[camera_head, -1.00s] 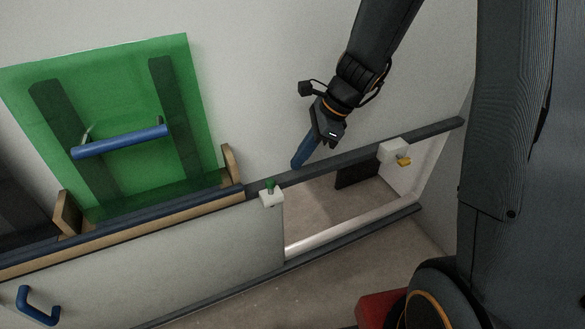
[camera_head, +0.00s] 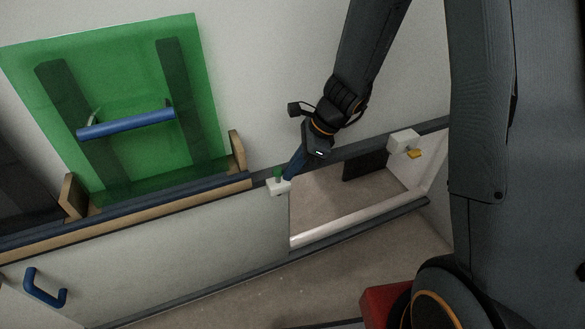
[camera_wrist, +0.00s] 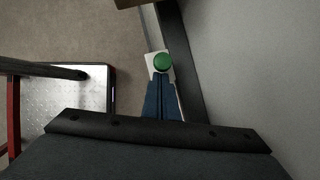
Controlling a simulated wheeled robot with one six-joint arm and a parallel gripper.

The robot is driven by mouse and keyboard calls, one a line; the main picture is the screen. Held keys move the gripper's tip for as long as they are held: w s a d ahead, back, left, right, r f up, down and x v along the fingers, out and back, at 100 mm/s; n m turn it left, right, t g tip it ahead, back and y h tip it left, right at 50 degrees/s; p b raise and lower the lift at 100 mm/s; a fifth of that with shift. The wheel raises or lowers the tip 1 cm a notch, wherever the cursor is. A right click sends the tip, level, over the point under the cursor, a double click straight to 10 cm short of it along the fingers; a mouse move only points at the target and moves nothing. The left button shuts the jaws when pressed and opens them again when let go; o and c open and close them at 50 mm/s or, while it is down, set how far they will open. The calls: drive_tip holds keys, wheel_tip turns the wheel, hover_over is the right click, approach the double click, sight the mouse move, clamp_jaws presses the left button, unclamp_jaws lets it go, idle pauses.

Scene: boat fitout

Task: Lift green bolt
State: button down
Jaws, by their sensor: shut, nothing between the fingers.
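The green bolt (camera_head: 277,173) stands upright in a small white block (camera_head: 279,187) on the dark rail, at the left end of the opening. In the wrist view the round green bolt top (camera_wrist: 163,62) shows just beyond my fingertips, over the white block (camera_wrist: 153,66). My gripper (camera_head: 288,179) has blue fingers that are shut with nothing between them. Its tips are right beside the bolt, on its right in the head view. In the wrist view the fingers (camera_wrist: 161,78) lie together and point at the bolt. I cannot tell whether they touch it.
A green transparent panel with a blue handle (camera_head: 126,124) stands to the left in a wooden-edged slot. A second white block (camera_head: 403,140) with a yellow piece (camera_head: 414,154) sits farther right on the rail. A blue handle (camera_head: 45,288) is on the lower white panel.

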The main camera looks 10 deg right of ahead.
drive_tip(key=shift+r, duration=0.1)
drive_tip(key=shift+r+p, duration=1.95)
drive_tip(key=p+v, duration=0.9)
drive_tip(key=v, duration=0.1)
drive_tip(key=s+d+r+n+h, duration=0.2)
drive_tip(key=s+d+r+n, duration=0.2)
drive_tip(key=s+n, duration=0.4)
drive_tip(key=s+d+r+n+h, duration=0.3)
drive_tip(key=s+n, duration=0.5)
drive_tip(key=n, duration=0.3)
drive_tip(key=shift+s+d+r, duration=0.4)
drive_tip(key=shift+d+r, duration=0.2)
drive_tip(key=shift+r, duration=0.35)
drive_tip(key=shift+a, duration=0.1)
